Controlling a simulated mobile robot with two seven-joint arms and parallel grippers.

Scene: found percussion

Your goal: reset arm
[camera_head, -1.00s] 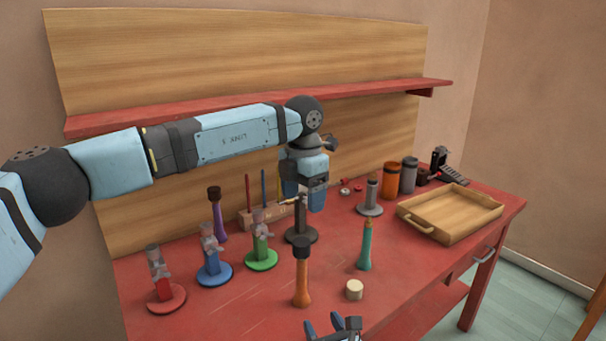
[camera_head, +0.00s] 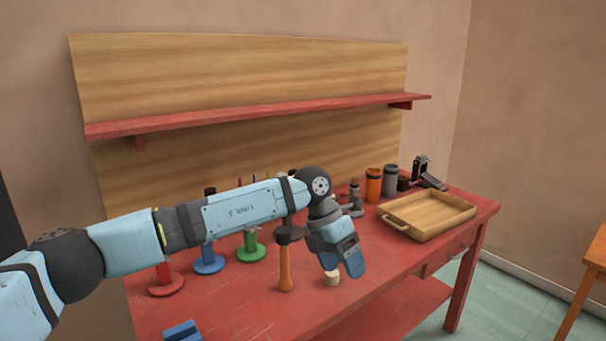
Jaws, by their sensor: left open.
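My left arm comes in from the left and spans the view over the red workbench (camera_head: 230,318). My left gripper (camera_head: 342,266) points down and to the right, above the front of the bench. It is open and I see nothing held in it. It partly covers a small cream cylinder (camera_head: 332,280) on the bench; I cannot tell whether they touch. At the bottom edge a small blue piece (camera_head: 183,331) shows, which looks like part of my right gripper; its jaws are not clear.
An orange-handled mallet (camera_head: 285,268) stands left of the gripper. Red (camera_head: 166,288), blue (camera_head: 209,265) and green (camera_head: 251,253) stands are partly behind my arm. An orange can (camera_head: 373,186), a grey can (camera_head: 390,182) and a wooden tray (camera_head: 440,232) are right. A red shelf (camera_head: 260,115) runs behind.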

